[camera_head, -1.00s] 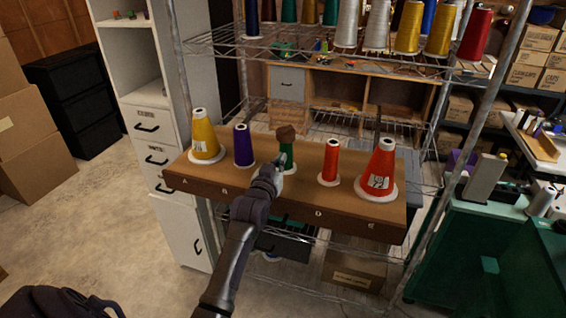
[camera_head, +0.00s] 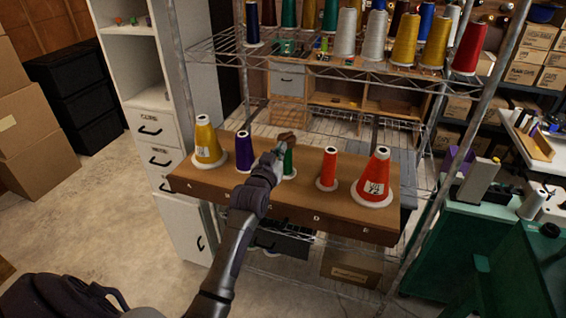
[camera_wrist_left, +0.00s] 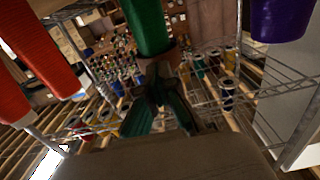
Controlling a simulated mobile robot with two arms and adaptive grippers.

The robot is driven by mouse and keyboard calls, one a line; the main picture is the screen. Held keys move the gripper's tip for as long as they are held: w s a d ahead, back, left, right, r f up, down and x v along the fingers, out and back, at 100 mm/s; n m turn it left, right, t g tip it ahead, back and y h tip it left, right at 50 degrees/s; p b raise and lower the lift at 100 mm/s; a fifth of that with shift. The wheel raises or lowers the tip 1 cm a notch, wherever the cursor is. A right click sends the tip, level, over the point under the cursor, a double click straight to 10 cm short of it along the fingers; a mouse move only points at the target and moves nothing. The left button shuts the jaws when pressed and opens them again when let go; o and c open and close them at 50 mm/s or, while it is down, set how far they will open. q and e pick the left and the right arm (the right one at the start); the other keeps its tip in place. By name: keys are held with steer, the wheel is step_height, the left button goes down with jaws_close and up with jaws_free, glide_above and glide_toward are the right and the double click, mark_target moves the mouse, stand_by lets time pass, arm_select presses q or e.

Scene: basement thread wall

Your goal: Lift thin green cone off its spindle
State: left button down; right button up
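The thin green cone (camera_head: 289,168) stands third from the left on the brown spindle board (camera_head: 225,181). A brown rounded piece (camera_head: 289,138) shows at its top. My left gripper (camera_head: 279,157) is at the cone's upper part and hides some of its left side. In the left wrist view, the green cone (camera_wrist_left: 147,24) hangs in from the top edge, and the gripper's dark fingers (camera_wrist_left: 158,82) are close to the brown piece at its end. Whether they touch or grip it is unclear. My right gripper is not in view.
The purple cone (camera_head: 244,152) and yellow cone (camera_head: 207,140) stand left of the green one; the slim orange cone (camera_head: 328,169) and wide red cone (camera_head: 374,178) stand right. A wire shelf (camera_head: 300,59) with several cones is above and behind. Air directly above the board is open.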

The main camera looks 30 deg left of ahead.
arm_select(q)
steer(key=shift+r+p, duration=0.45)
steer(key=shift+r, duration=0.35)
steer(key=c, duration=1.4)
jaws_free()
steer(key=shift+s+f, duration=0.1)
steer(key=v, duration=1.1)
steer(key=shift+s, duration=0.4)
